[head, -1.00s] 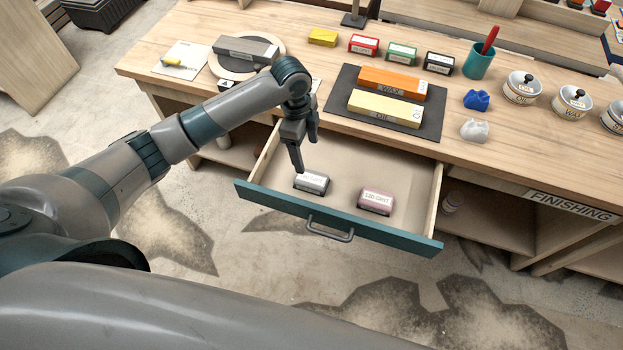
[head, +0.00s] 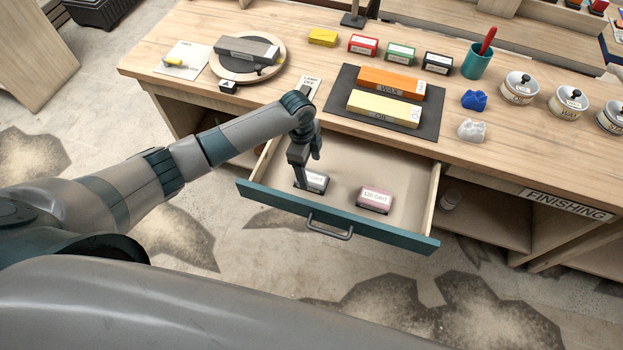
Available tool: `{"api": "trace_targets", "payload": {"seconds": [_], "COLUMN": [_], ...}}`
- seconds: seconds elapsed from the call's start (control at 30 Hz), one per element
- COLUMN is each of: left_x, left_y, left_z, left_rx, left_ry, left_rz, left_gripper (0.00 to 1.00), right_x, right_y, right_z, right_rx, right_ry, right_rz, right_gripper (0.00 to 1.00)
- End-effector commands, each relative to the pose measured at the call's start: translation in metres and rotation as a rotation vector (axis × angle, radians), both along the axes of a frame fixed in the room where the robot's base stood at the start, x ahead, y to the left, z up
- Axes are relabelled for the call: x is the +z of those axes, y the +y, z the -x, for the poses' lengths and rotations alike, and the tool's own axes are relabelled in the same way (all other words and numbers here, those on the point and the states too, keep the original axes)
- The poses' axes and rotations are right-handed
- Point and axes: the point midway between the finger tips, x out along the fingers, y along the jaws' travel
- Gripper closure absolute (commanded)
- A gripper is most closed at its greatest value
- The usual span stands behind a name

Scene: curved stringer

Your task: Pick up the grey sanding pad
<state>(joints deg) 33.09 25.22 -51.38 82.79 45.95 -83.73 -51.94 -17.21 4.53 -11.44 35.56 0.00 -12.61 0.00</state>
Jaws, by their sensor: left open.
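The grey sanding pad (head: 316,182), with a white label on top, lies in the open drawer (head: 398,213) on its left side. My left gripper (head: 304,178) is open and lowered into the drawer at the pad's left end. One finger hides the left part of the pad. Whether the fingers straddle the pad or touch it, I cannot tell. A pink sanding pad (head: 374,199) lies to the right in the same drawer. My right gripper is not in view.
The drawer's teal front with its handle (head: 330,228) and its side walls surround the pads. On the bench above stand a dark mat (head: 345,92) with an orange block (head: 391,82) and a yellow block (head: 383,107). The drawer's back and middle floor are clear.

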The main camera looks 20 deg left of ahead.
Motion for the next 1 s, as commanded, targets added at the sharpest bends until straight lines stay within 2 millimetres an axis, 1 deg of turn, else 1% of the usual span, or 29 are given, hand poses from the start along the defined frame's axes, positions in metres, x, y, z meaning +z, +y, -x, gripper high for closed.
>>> {"api": "trace_targets", "payload": {"seconds": [0.17, 0.3, 0.4, 0.5, 0.63, 1.0], "left_x": [-0.011, -0.026, -0.038, -0.046, -0.050, -0.050], "left_y": [-0.001, -0.002, -0.004, -0.004, -0.005, -0.004], "left_z": [0.002, 0.003, 0.002, 0.002, 0.002, 0.002], "left_rx": [0.001, 0.001, 0.002, 0.001, 0.000, 0.000], "left_ry": [0.003, 0.004, 0.004, 0.003, 0.001, 0.001], "left_rz": [-0.001, -0.001, 0.000, -0.001, -0.001, 0.000], "left_gripper": [0.27, 0.27, 0.27, 0.27, 0.27, 0.27], "right_x": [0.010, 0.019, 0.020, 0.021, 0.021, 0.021], "right_y": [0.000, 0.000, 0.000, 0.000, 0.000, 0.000], "right_z": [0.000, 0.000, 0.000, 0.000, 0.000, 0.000], "right_rx": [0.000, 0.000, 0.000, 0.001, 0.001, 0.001], "right_ry": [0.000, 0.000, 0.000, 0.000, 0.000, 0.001], "right_rz": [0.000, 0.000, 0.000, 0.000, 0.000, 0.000], "right_gripper": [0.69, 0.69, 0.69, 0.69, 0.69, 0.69]}}
